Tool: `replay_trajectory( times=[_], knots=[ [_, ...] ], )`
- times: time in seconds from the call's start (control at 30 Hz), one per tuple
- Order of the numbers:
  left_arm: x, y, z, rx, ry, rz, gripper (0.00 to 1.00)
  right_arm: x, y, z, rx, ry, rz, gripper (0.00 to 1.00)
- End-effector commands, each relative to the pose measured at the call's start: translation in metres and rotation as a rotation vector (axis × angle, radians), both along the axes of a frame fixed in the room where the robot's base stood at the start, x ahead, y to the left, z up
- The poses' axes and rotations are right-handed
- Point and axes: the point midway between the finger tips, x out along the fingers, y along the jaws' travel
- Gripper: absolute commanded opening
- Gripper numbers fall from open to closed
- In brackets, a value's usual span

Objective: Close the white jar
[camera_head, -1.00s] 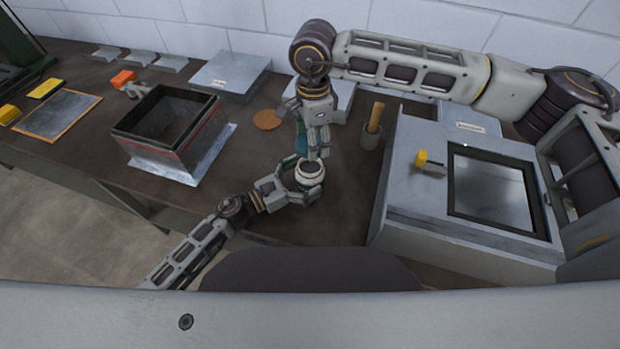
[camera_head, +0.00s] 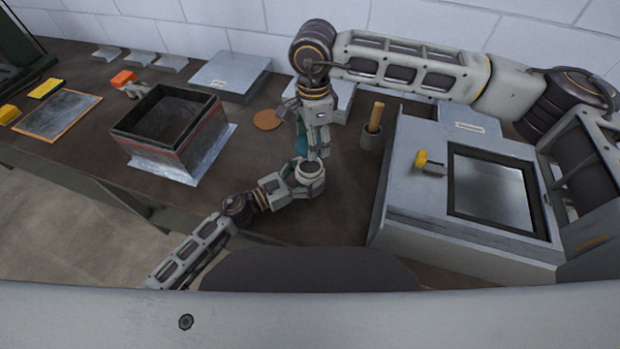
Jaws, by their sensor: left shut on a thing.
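The white jar (camera_head: 309,171) is near the middle of the head view, small, with a dark round top facing up. My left gripper (camera_head: 305,183) comes from the lower left and is shut on the jar's side. My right gripper (camera_head: 318,152) points down from above, its fingertips just over the jar's far rim. I cannot tell whether it touches the jar or holds anything. A separate lid cannot be made out.
A teal object (camera_head: 301,145) stands partly hidden behind my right gripper. A brown disc (camera_head: 267,120) lies behind it. A cup with a wooden handle (camera_head: 371,138) stands right, beside a large grey box (camera_head: 405,190). A dark open box (camera_head: 170,150) stands left.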

Motion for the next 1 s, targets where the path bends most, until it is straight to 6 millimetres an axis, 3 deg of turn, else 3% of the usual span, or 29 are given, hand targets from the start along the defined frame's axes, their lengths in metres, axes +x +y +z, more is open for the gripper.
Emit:
replay_trajectory(
  times=[0.1,0.27,0.73,1.0],
  knots=[
    [0.000,0.000,0.000,-0.001,0.001,0.000,0.31,0.000,0.000,0.000,0.000,0.000,0.000,0.56],
    [0.000,0.000,0.000,-0.001,0.001,0.000,0.31,0.000,0.000,-0.006,0.000,0.001,0.000,0.56],
    [0.000,0.000,0.000,0.000,0.001,0.000,0.31,0.000,0.000,-0.046,0.000,0.001,0.000,0.56],
    [0.000,0.000,0.000,0.000,0.001,0.000,0.31,0.000,0.000,-0.050,-0.001,0.000,0.000,0.56]
  ],
)
